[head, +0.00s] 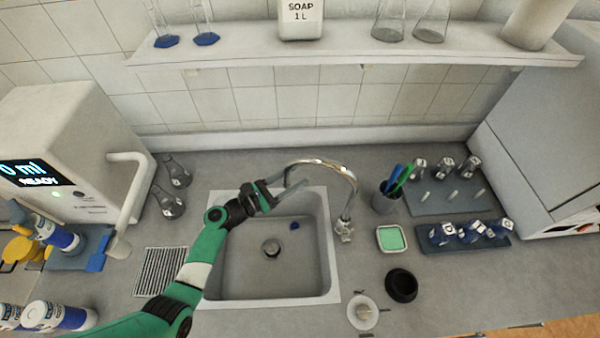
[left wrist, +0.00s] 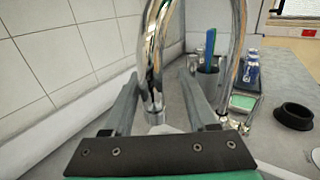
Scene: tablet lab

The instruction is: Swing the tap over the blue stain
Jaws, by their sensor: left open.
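The chrome tap (head: 350,180) stands at the sink's right side, and its arched spout reaches left over the basin. The blue stain (head: 294,225) is a small spot on the sink floor, right of the drain. My left gripper (head: 281,190) is open at the spout's free end, above the basin's back part. In the left wrist view the tap's spout (left wrist: 152,50) shows between the two open fingers (left wrist: 160,98); I cannot tell whether either touches it. My right gripper is not in view.
The grey sink (head: 225,270) has a pale rim. Right of the tap are a pen cup (head: 385,199), a green sponge dish (head: 391,238) and a black ring (head: 401,285). Flasks (head: 168,203) stand behind left. A shelf (head: 350,52) with glassware hangs above.

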